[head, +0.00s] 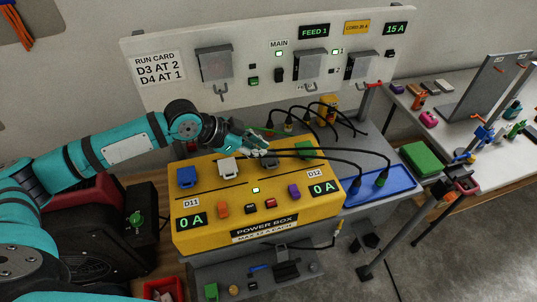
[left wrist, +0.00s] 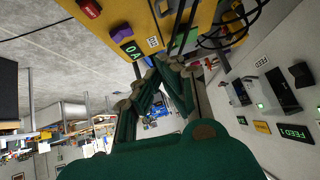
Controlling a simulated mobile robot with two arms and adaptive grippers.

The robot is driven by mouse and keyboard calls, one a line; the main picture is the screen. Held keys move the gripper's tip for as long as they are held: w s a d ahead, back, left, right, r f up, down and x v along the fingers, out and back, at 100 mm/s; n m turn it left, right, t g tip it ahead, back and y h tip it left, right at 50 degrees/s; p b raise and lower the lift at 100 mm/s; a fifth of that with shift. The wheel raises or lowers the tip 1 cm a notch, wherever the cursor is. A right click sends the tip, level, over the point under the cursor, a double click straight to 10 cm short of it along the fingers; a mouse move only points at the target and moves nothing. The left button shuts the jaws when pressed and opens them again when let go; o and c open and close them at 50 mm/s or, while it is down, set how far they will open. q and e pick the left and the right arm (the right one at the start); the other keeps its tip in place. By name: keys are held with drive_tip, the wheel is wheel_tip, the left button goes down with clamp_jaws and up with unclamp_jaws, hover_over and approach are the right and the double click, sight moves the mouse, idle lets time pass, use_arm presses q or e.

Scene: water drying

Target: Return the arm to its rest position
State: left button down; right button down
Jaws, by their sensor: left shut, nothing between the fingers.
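My left arm is teal and black and reaches in from the left in the head view. My left gripper (head: 262,148) is over the back part of the yellow power box (head: 215,238), near a grey socket cover and the black cables. Its fingers are together with nothing held. In the left wrist view the green gripper fingers (left wrist: 168,62) meet near the yellow box (left wrist: 120,18). Whether the fingertips touch the box or a cable I cannot tell. My right gripper is not in view.
Black cables (head: 335,153) arch from the back of the bench to the box and a blue tray (head: 400,188). A white panel (head: 220,100) with switches stands behind.

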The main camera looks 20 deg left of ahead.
use_arm(q)
drive_tip(key=s+d+f+n, duration=0.1)
drive_tip(key=s+d+f, duration=0.3)
drive_tip(key=s, duration=0.2)
drive_tip(key=s+d+f, duration=0.3)
drive_tip(key=s+d, duration=0.2)
drive_tip(key=s, duration=0.2)
drive_tip(key=s+a+f+n+g+y, duration=0.1)
drive_tip(key=s+a+f+n+y, duration=0.25)
drive_tip(key=s+a, duration=0.3)
drive_tip(key=s+a+f+n+g+y, duration=0.25)
drive_tip(key=s+a+n, duration=0.25)
drive_tip(key=s, duration=0.3)
drive_tip(key=s+a+f+b+x, duration=0.1)
drive_tip(key=s+b+x, duration=0.15)
drive_tip(key=x, duration=1.15)
drive_tip(key=s+a+b+x, duration=0.1)
drive_tip(key=s+x, duration=0.2)
drive_tip(key=x, duration=1)
drive_tip(key=s+a+f+g+b, duration=0.1)
drive_tip(key=s+a+f, duration=0.1)
drive_tip(key=s+f, duration=1.5)
wheel_tip(320, 180, down, 3)
drive_tip(key=shift+s+r+y+b, duration=0.1)
drive_tip(key=shift+s+y+b, duration=0.2)
drive_tip(key=shift+s+y, duration=0.1)
drive_tip(key=shift+g, duration=0.25)
